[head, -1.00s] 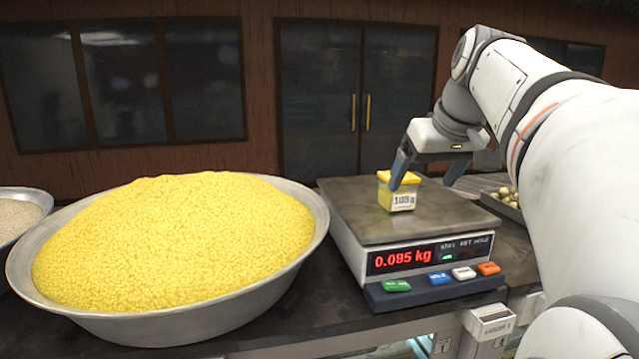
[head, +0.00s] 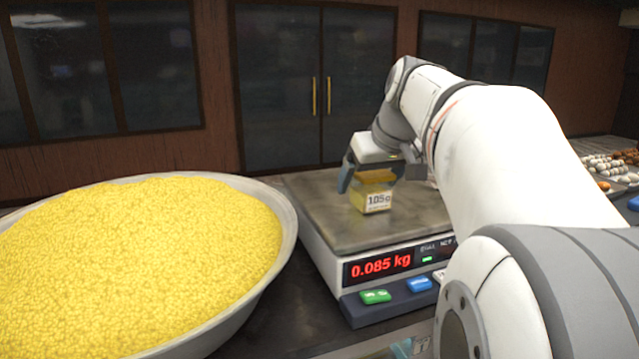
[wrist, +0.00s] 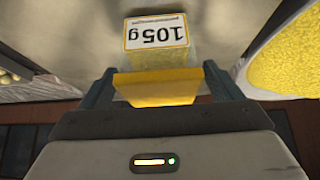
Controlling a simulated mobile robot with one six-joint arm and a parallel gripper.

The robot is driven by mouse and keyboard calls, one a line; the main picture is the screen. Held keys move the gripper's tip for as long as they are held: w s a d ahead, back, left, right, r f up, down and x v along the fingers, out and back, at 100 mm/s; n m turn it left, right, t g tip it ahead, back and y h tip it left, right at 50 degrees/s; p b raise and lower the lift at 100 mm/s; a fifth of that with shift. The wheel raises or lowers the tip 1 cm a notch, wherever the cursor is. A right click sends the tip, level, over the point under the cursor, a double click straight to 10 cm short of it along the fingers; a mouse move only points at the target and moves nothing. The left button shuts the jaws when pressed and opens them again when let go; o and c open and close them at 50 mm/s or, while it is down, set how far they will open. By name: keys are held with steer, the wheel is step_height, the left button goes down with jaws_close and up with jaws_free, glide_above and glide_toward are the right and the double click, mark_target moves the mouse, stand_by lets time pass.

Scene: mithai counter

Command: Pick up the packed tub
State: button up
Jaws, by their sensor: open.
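The packed tub (head: 375,195) is a small clear box with yellow contents, a yellow lid and a white "105g" label. It stands upright on the steel pan of the scale (head: 320,222). My gripper (head: 370,182) is open, with one finger on each side of the tub. In the wrist view the tub (wrist: 158,65) sits between the two fingertips, its yellow lid nearest the gripper. Whether either finger touches it I cannot tell. In the head view the gripper body hides the lid's top.
The scale display (head: 380,265) reads 0.085 kg. A large metal bowl heaped with yellow grains (head: 140,250) stands close left of the scale. Round sweets (head: 610,165) lie at the far right. Dark glass doors (head: 310,90) are behind the counter.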

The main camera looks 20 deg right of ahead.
steer(key=shift+w+f, duration=0.3)
steer(key=shift+f, duration=0.15)
steer(key=c, duration=1.2)
